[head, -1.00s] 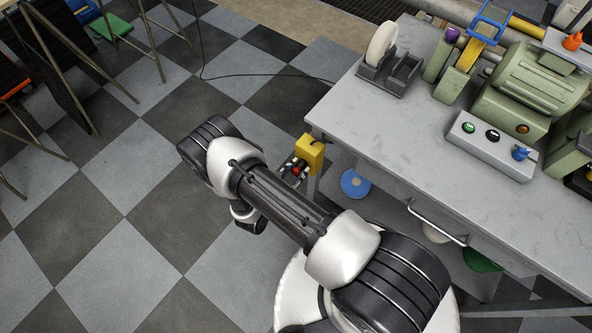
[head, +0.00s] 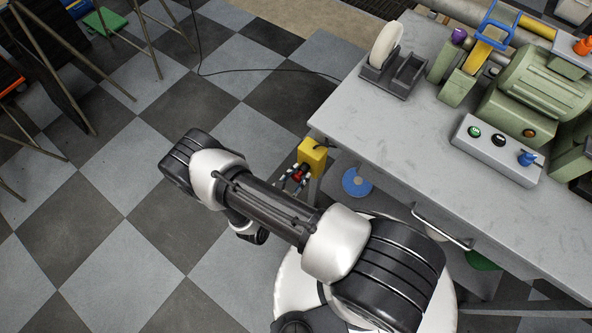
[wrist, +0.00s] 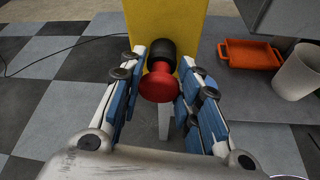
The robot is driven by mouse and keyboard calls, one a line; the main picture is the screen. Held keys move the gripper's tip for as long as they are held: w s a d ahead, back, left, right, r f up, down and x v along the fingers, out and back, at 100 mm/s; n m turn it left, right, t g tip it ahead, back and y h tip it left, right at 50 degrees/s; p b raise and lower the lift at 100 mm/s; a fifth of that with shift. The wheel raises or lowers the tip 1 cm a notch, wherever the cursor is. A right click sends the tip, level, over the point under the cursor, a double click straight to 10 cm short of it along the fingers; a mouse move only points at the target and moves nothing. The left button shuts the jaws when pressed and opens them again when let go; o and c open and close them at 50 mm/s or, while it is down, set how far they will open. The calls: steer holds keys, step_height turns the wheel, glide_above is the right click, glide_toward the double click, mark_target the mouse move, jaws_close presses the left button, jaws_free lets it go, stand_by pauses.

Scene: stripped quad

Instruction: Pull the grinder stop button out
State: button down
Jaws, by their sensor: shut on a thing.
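The grinder stop button is a red mushroom head (wrist: 159,84) on a black collar, mounted on a yellow box (wrist: 172,22). In the head view the yellow box (head: 313,153) hangs at the bench's left corner, with the red button (head: 301,173) low on its front. My gripper (wrist: 160,88) is shut on the red button in the wrist view, with a blue-padded finger at each side of the head. In the head view my gripper (head: 295,179) is small and partly hidden by the arm.
The grey workbench (head: 420,150) carries a green grinder (head: 535,90) and a control box (head: 497,150) with knobs. A blue disc (head: 356,182) is below the bench edge. In the wrist view an orange tray (wrist: 252,54) and a white cup (wrist: 297,72) are at right.

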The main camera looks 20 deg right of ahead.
steer(key=shift+a+f, duration=0.1)
steer(key=c, duration=1.2)
jaws_free()
steer(key=shift+s, duration=0.1)
steer(key=shift+o, duration=0.2)
steer(key=v, duration=1.2)
